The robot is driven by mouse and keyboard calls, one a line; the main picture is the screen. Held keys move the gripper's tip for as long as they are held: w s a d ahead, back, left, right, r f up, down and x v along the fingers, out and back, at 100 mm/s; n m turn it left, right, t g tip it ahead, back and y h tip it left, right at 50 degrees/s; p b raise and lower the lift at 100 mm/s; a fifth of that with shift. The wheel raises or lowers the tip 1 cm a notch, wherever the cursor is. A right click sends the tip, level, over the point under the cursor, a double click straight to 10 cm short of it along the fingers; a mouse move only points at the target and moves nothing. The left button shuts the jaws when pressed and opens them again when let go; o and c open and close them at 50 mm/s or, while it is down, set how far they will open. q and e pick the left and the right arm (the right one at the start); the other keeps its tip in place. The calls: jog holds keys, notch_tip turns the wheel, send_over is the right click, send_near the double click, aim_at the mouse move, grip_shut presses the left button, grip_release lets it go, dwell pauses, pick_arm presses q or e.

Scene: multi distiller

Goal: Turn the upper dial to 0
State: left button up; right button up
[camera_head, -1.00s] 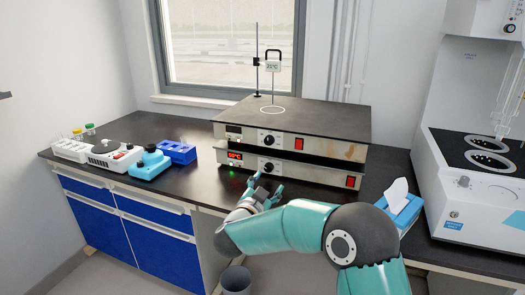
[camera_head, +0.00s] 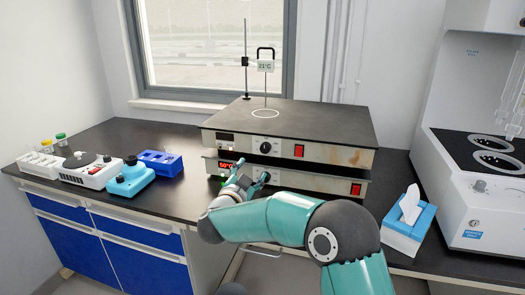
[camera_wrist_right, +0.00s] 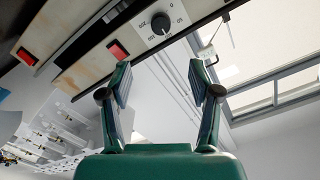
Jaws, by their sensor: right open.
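The upper dial (camera_head: 265,146) is a black round knob on the front of the upper hot plate (camera_head: 332,113). In the right wrist view the upper dial (camera_wrist_right: 160,23) shows near the top with a printed scale; its exact setting is too small to read. My right gripper (camera_head: 250,176) is open and empty, in front of the lower hot plate and below the upper dial. In the wrist view its two fingers (camera_wrist_right: 160,72) stand apart, with the dial beyond their tips and not touched. The lower dial is partly hidden by the gripper. My left gripper is not in view.
The lower hot plate (camera_head: 315,181) has a lit red display. Red switches (camera_head: 299,151) sit right of the dials. A thermometer stand (camera_head: 246,70) rises behind. A tissue box (camera_head: 405,238) is at right; a blue rack (camera_head: 160,163) and small devices are at left.

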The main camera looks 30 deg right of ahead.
aim_at(265, 149)
jog(key=p+x, duration=0.2)
jog(key=x, duration=1.2)
jog(key=shift+w+a+f, duration=0.1)
